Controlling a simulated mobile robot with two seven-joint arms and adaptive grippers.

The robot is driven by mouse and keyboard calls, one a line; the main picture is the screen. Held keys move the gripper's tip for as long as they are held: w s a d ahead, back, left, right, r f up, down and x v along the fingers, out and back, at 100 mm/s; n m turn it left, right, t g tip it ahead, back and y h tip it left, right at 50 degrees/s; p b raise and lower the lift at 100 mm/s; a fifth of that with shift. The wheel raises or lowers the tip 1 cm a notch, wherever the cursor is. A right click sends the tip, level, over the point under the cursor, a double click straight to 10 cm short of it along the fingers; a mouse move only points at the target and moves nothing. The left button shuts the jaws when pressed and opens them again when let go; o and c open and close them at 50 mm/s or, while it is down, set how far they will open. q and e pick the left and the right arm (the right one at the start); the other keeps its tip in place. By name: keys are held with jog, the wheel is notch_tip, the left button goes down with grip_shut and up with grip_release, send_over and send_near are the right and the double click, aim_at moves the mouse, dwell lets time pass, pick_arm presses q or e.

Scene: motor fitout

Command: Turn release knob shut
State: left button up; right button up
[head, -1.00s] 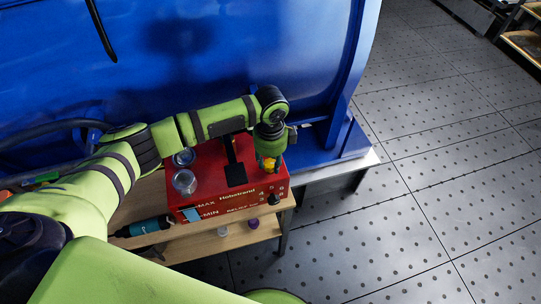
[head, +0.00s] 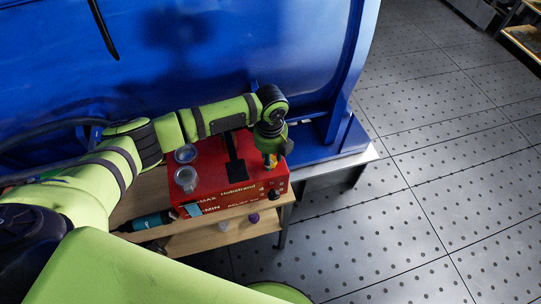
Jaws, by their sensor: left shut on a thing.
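A red hydraulic hand pump box (head: 215,170) stands on a small wooden bench, with white lettering on its front. My left arm reaches across from the left, and its gripper (head: 270,162) points down at the box's right end. The gripper is shut on a small yellow release knob (head: 269,161) on top of the box; the fingers hide most of it, so its turn angle cannot be told. My right gripper is out of view.
A black lever (head: 237,172) and clear round cups (head: 186,178) are on the box top. A black knob (head: 273,195) is on its front. A teal-and-black bottle-like tool (head: 147,222) lies at left. A large blue housing (head: 200,60) stands behind; perforated floor (head: 440,190) is clear at right.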

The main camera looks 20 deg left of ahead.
pick_arm(q)
jog(key=shift+m, duration=2.2)
jog(key=o, duration=1.1)
jog(key=shift+o, duration=0.2)
jog(key=shift+r, duration=0.2)
notch_tip(320, 180, up, 12)
jog(key=shift+f, duration=0.15)
